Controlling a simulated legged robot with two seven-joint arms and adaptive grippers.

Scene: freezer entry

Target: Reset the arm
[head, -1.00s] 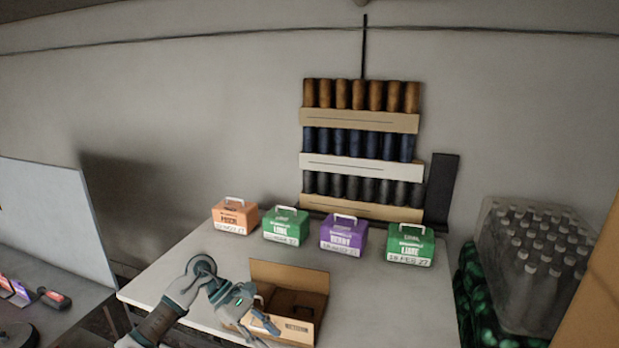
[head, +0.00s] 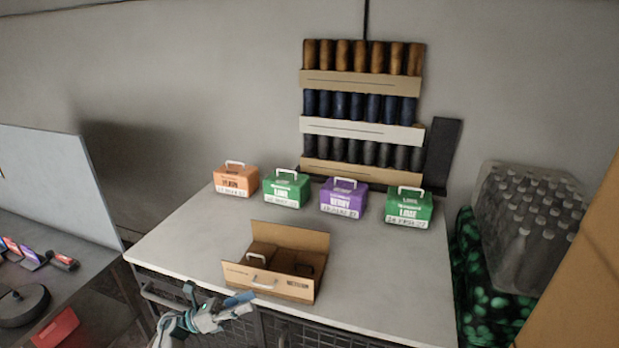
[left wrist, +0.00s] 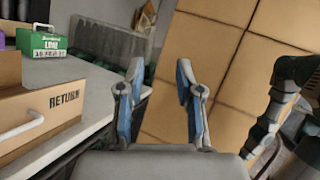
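My left gripper (head: 240,304) is low in the head view, in front of the table's near edge and below the cardboard box. In the left wrist view my left gripper (left wrist: 159,75) has its two blue-tipped fingers apart with nothing between them. The open cardboard box (head: 268,281) stands on the table and also shows at the left of the left wrist view, where "RETURN" (left wrist: 70,98) is printed on it. White handles show at the box, but its contents are partly hidden. My right gripper does not show.
Orange (head: 236,180), green (head: 286,190), purple (head: 343,199) and another green case (head: 408,208) stand along the back of the white table (head: 385,270). Wrapped bottles (head: 525,225) stand at the right. A grey side table (head: 80,260) is at the left.

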